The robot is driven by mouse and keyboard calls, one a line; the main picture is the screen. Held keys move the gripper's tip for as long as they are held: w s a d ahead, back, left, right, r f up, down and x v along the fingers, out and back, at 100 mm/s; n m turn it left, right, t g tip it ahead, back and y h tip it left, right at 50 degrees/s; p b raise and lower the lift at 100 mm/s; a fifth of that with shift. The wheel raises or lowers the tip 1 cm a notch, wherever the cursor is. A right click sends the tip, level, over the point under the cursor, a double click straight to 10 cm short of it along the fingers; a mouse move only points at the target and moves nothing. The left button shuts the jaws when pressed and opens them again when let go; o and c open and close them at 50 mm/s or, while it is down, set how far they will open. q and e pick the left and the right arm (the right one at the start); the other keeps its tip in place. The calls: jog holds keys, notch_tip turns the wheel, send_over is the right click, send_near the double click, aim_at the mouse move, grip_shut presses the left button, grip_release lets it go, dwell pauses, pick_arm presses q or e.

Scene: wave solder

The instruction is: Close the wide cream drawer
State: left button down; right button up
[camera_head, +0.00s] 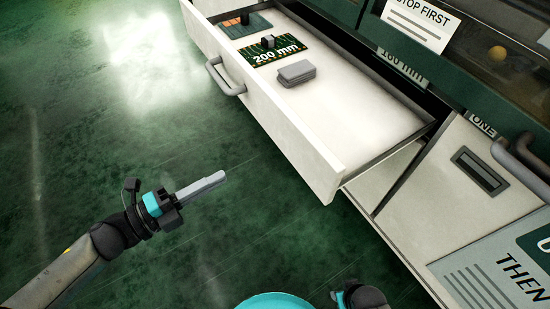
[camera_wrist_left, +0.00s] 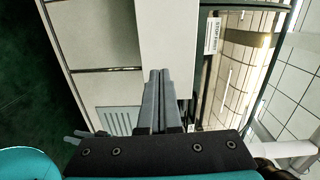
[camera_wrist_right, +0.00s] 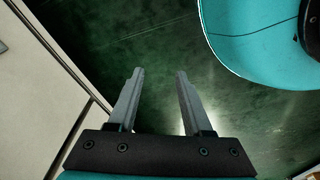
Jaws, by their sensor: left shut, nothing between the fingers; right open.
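Inside the drawer lie a green "200 mm" board (camera_head: 268,52), a grey block (camera_head: 297,72) and another board (camera_head: 247,25). The green floor (camera_head: 120,120) at the left is clear.

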pick_arm(q)
jog(key=m+b, duration=0.1)
jog(key=b, duration=0.1)
send_near(291, 145)
jog(key=shift+g+h, duration=0.4)
jog(key=x, duration=0.6)
jog(key=shift+w+d+f, duration=0.15)
jog(key=shift+w+f, duration=0.15)
jog(key=shift+w, duration=0.2)
pick_arm(e)
jog(key=r, duration=0.1)
jog(key=w+a+r, duration=0.2)
jog(key=r, duration=0.1)
jog(key=shift+w+r, duration=0.1)
jog(key=shift+w, duration=0.05)
